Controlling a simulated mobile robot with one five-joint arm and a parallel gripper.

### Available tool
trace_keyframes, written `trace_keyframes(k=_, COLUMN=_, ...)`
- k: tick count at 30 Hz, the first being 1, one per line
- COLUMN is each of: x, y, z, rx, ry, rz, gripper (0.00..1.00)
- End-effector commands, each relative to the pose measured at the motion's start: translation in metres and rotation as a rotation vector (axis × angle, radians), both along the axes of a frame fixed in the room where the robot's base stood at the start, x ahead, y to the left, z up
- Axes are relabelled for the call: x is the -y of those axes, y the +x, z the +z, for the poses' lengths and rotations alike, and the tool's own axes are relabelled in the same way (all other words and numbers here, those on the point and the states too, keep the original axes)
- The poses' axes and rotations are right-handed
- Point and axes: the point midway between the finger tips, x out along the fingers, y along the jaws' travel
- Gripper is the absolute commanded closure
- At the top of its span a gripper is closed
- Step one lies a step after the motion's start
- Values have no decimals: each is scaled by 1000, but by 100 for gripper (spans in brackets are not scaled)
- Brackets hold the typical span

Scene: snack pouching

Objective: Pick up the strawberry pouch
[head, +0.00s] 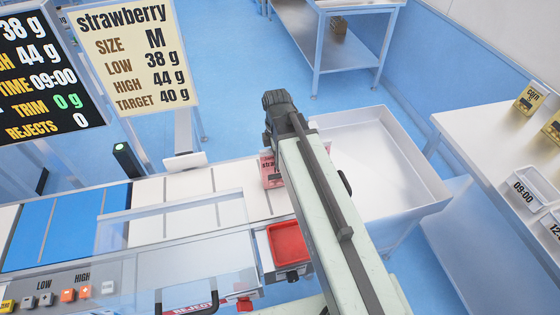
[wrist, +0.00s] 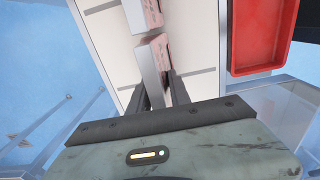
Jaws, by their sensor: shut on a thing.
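A pink strawberry pouch (head: 267,163) shows in the head view at the right end of the white belt, partly hidden behind my arm. In the wrist view a pale pouch with a pinkish face (wrist: 151,58) stands between the two dark fingers of my gripper (wrist: 157,88), which is shut on it. A second similar pouch (wrist: 140,16) is just beyond it, cut by the top edge. Whether the held pouch still touches the belt I cannot tell. My fingertips are hidden in the head view.
A red tray (head: 288,243) sits beside the belt, and shows in the wrist view (wrist: 262,35). A large white bin (head: 385,200) stands past the belt's end. A strawberry sign (head: 135,50) and clear guards (head: 180,262) stand at the left. A side table (head: 470,140) holds yellow boxes.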

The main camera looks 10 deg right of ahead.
Motion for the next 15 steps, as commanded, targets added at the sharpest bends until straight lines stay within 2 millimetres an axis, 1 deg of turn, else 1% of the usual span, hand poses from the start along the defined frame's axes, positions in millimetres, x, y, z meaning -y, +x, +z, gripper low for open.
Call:
trace_keyframes(k=1, x=-7, y=0, z=13, rx=0, ry=0, rz=3, gripper=100)
trace_keyframes(k=5, x=-38, y=0, z=30, rx=0, ry=0, rz=5, gripper=100)
trace_keyframes(k=9, x=-77, y=0, z=51, rx=0, ry=0, rz=6, gripper=100)
trace_keyframes(k=12, x=-100, y=0, z=61, rx=0, ry=0, rz=5, gripper=100)
trace_keyframes(k=15, x=-117, y=0, z=68, rx=0, ry=0, rz=4, gripper=100)
